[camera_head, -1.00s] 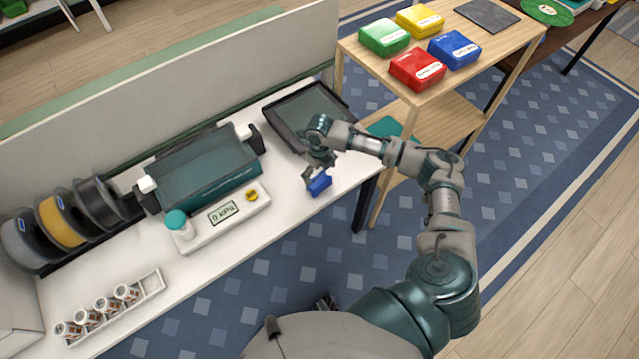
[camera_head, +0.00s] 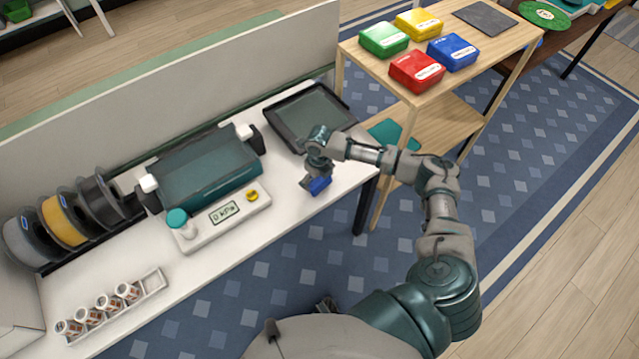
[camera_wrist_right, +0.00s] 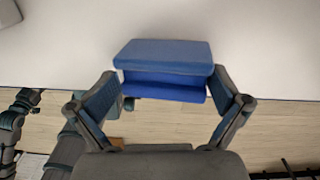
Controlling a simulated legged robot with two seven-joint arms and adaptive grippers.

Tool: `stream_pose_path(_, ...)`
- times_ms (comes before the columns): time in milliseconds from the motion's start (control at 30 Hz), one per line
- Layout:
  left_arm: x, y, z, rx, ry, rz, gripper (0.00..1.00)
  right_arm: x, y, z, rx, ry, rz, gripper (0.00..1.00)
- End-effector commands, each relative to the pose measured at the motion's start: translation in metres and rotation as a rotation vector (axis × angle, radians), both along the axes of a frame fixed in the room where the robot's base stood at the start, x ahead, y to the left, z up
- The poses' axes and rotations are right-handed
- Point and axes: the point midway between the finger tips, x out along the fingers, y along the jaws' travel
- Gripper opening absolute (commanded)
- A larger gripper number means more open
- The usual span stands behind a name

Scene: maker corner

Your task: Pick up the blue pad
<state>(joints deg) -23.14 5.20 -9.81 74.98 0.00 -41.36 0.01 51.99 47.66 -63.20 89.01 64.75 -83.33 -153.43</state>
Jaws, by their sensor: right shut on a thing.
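The blue pad (camera_head: 319,186) is a small block at the front right edge of the white bench, below the dark tray. In the right wrist view the blue pad (camera_wrist_right: 165,68) spans the space between the two fingertips, with a stepped underside facing the palm. My right gripper (camera_head: 314,180) is shut on it, and both fingers show in the right wrist view (camera_wrist_right: 167,88). The fingers and wrist partly cover the pad in the head view. I cannot tell whether the pad still touches the bench. My left gripper is not in view.
A dark tray (camera_head: 309,117) lies just behind the gripper. A wooden shelf cart (camera_head: 413,96) with coloured boxes is close on the right. The bench front between is clear.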

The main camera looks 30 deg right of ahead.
Motion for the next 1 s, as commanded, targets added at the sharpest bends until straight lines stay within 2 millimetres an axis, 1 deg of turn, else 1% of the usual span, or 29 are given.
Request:
stream_pose_path(33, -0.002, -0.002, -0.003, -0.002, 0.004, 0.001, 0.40, -0.011, -0.011, -0.020, -0.033, 0.034, -0.007, 0.59)
stream_pose_path(67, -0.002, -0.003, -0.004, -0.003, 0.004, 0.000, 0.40, -0.011, -0.011, -0.019, -0.034, 0.034, -0.007, 0.59)
stream_pose_path(233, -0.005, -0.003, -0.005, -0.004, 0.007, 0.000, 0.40, -0.011, -0.012, -0.011, -0.034, 0.034, -0.009, 0.59)
stream_pose_path(367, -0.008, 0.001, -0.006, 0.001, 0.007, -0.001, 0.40, -0.012, -0.013, 0.005, -0.032, 0.032, -0.010, 0.59)
stream_pose_path(400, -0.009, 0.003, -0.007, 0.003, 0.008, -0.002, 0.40, -0.012, -0.013, 0.011, -0.031, 0.031, -0.009, 0.51)
stream_pose_path(433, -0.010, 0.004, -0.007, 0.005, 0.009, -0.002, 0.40, -0.013, -0.012, 0.016, -0.030, 0.031, -0.008, 0.47)
stream_pose_path(467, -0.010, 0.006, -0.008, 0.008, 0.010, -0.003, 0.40, -0.012, -0.012, 0.021, -0.030, 0.030, -0.008, 0.34)
stream_pose_path(500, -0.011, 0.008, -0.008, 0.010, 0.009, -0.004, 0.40, -0.021, -0.007, 0.020, -0.030, 0.033, -0.004, 0.19)
stream_pose_path(533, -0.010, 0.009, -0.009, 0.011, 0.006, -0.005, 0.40, -0.026, -0.003, 0.020, -0.030, 0.033, -0.004, 0.14)
stream_pose_path(567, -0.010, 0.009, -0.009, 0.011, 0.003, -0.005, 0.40, -0.031, 0.001, 0.021, -0.030, 0.033, -0.003, 0.05)
stream_pose_path(633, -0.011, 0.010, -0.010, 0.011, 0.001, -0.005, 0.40, -0.046, 0.012, 0.023, -0.030, 0.033, 0.000, 0.00)
stream_pose_path(767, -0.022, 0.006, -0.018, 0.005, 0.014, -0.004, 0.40, -0.078, 0.034, 0.027, -0.029, 0.034, 0.002, 0.00)
stream_pose_path(900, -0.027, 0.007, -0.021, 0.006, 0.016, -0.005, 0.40, -0.110, 0.055, 0.032, -0.029, 0.033, 0.001, 0.00)
stream_pose_path(1000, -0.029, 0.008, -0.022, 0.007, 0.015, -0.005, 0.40, -0.126, 0.066, 0.035, -0.027, 0.028, 0.000, 0.00)
